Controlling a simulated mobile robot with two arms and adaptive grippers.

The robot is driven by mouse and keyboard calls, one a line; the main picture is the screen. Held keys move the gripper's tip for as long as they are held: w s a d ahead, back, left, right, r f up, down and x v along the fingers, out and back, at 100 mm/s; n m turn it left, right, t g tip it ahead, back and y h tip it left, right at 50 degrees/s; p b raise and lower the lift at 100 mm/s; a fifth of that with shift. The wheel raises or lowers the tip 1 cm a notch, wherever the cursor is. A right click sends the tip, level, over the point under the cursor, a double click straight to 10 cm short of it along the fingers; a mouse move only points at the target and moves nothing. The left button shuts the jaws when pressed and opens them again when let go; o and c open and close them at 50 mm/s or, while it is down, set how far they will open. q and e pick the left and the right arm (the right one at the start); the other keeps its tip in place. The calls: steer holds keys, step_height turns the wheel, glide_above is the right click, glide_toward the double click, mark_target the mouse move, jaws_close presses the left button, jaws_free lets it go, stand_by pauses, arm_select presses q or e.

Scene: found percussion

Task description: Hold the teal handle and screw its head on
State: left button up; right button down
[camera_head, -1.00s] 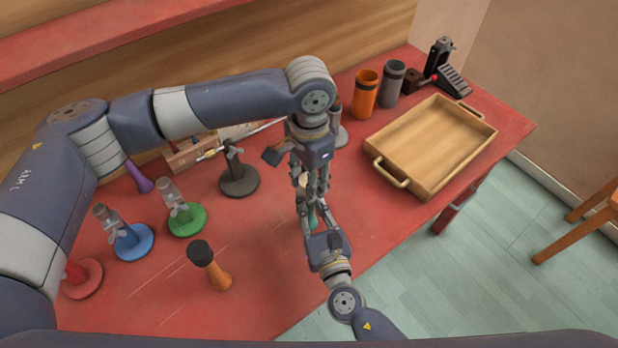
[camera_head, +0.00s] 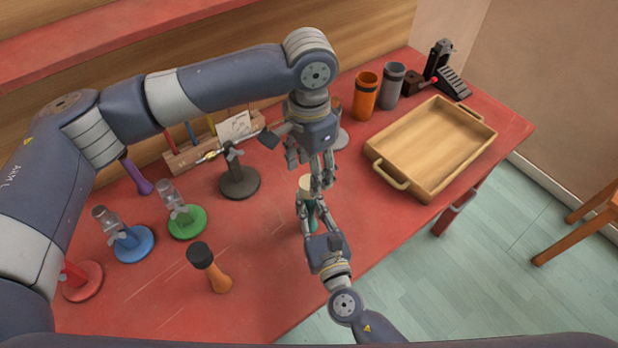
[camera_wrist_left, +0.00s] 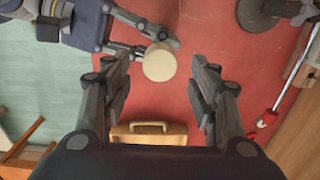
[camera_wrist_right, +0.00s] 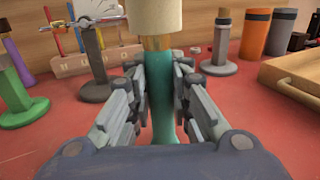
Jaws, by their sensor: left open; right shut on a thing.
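The teal handle (camera_wrist_right: 163,110) stands upright between the fingers of my right gripper (camera_wrist_right: 162,100), which is shut on it. A cream head (camera_wrist_right: 155,17) sits on top of the handle, above a brass-coloured collar (camera_wrist_right: 157,43). In the head view the cream head (camera_head: 306,184) shows just above my right gripper (camera_head: 308,208). In the left wrist view the round top of the head (camera_wrist_left: 159,62) lies between and beyond the fingers of my left gripper (camera_wrist_left: 160,95). My left gripper (camera_head: 322,182) is open and empty, beside and above the head. Whether the head is tight cannot be told.
A wooden tray (camera_head: 432,150) stands on the red table at right. Orange (camera_head: 365,96) and grey (camera_head: 390,85) cups stand behind it. A dark stand (camera_head: 239,182), green (camera_head: 187,222) and blue (camera_head: 132,244) stands and an orange-handled mallet (camera_head: 218,278) are at left.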

arm_select(q)
step_height(320, 180, up, 7)
steer(key=shift+r, duration=0.2)
arm_select(e)
steer(key=c, duration=1.4)
jaws_free()
steer(key=v, duration=1.2)
arm_select(q)
steer(key=shift+s+f, duration=0.1)
arm_select(e)
steer(key=shift+s, duration=0.1)
